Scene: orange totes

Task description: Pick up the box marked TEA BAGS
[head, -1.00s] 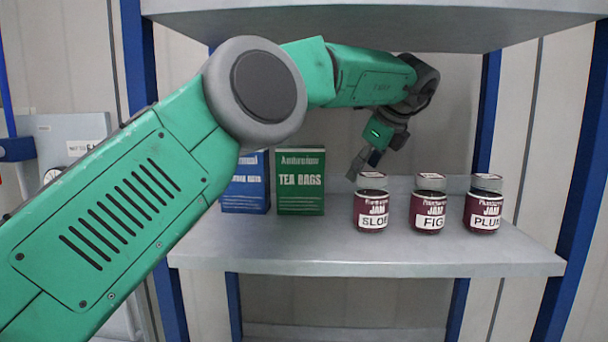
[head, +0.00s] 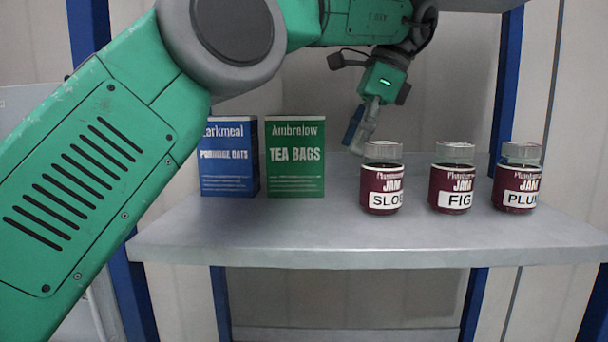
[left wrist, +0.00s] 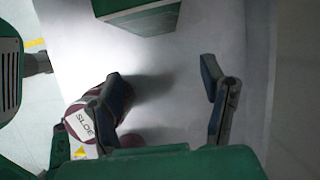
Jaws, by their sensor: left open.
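The green box marked TEA BAGS (head: 295,160) stands upright on the grey shelf, between a blue box and the jars. In the left wrist view a green box-like thing (left wrist: 140,14) at the top edge is likely this box, partly cut off. My left gripper (head: 357,132) hangs over the shelf, to the right of the box and behind the SLOE jar, apart from the box. In the left wrist view its two fingers (left wrist: 165,85) are spread with only bare shelf between them. My right gripper is not in view.
The blue oats box (head: 228,165) stands close on the left, partly behind my arm. Three jam jars stand right: SLOE (head: 382,178), FIG (head: 452,178) and PLUM (head: 517,178). The SLOE jar also shows beside a finger in the left wrist view (left wrist: 78,122). The shelf (head: 330,235) is clear in front.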

